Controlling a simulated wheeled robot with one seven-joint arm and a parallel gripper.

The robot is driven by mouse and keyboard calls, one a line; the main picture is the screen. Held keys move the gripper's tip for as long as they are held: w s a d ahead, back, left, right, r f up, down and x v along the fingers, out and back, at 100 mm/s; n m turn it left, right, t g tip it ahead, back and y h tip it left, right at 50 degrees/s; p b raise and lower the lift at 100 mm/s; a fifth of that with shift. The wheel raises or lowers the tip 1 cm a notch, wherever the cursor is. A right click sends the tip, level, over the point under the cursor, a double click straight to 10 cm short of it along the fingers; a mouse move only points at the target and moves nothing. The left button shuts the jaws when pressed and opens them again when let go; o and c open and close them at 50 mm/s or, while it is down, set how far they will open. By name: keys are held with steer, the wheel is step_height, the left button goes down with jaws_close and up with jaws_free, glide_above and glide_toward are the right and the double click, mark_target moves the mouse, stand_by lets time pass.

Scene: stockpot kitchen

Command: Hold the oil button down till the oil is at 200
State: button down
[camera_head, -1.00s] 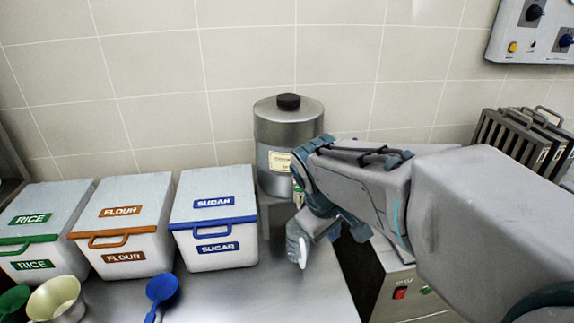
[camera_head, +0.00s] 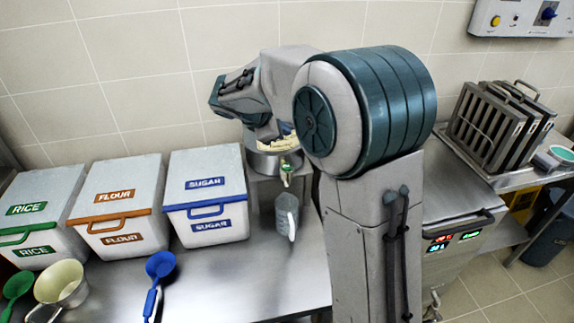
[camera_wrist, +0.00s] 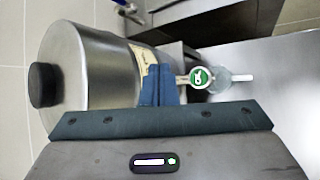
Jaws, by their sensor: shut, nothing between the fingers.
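A steel canister (camera_wrist: 85,65) with a black knob fills the left of the wrist view. In the head view only its lower part (camera_head: 262,163) shows below my arm. A small tap with a round green button (camera_wrist: 201,77) sticks out from its lower front; the tap also shows in the head view (camera_head: 287,170). A clear measuring jug (camera_head: 287,214) stands under the tap, its handle toward the front. The oil level in the jug is not readable.
Rice (camera_head: 38,215), flour (camera_head: 117,207) and sugar (camera_head: 206,195) bins stand at left.

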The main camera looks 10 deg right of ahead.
steer(key=shift+f, duration=0.1)
steer(key=b, duration=0.7)
glide_toward(290, 164)
steer(key=w+d+f, duration=0.2)
steer(key=w+d, duration=0.1)
steer(key=shift+d+f, duration=0.35)
steer(key=shift+f, duration=0.05)
stand_by(1.1)
steer(key=shift+f+b, duration=0.3)
steer(key=shift+f, duration=0.1)
steer(key=shift+f+b, duration=0.4)
steer(key=shift+f, duration=0.1)
stand_by(4.1)
